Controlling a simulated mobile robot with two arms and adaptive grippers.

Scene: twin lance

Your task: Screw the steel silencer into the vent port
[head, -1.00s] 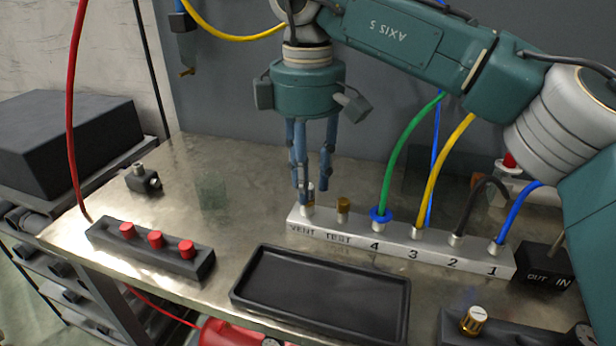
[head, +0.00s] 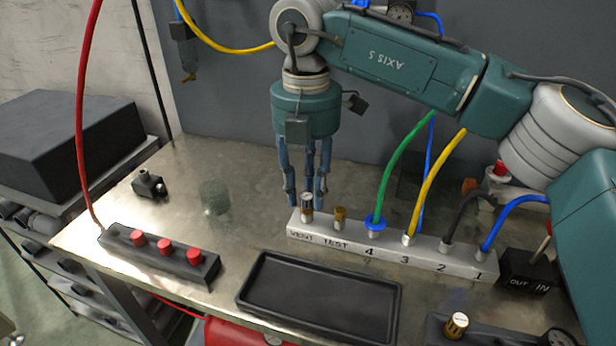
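The steel silencer (head: 307,208) stands upright at the vent port, on the left end of the grey manifold block (head: 420,255) marked VENT, TEST and 4 to 1. How deep its thread sits is not visible. My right gripper (head: 306,198) points straight down from above, with its blue fingers spread around and behind the silencer. A gap shows between the left finger and the silencer; contact on the far side cannot be made out. A brass plug (head: 340,217) stands in the TEST port beside it. My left gripper is not in view.
Green, yellow, black and blue hoses rise from ports 4 to 1. An empty black tray (head: 252,296) lies in front of the block. A bar with red caps (head: 165,248) and a small black fitting (head: 149,184) lie left. The bench between is mostly clear.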

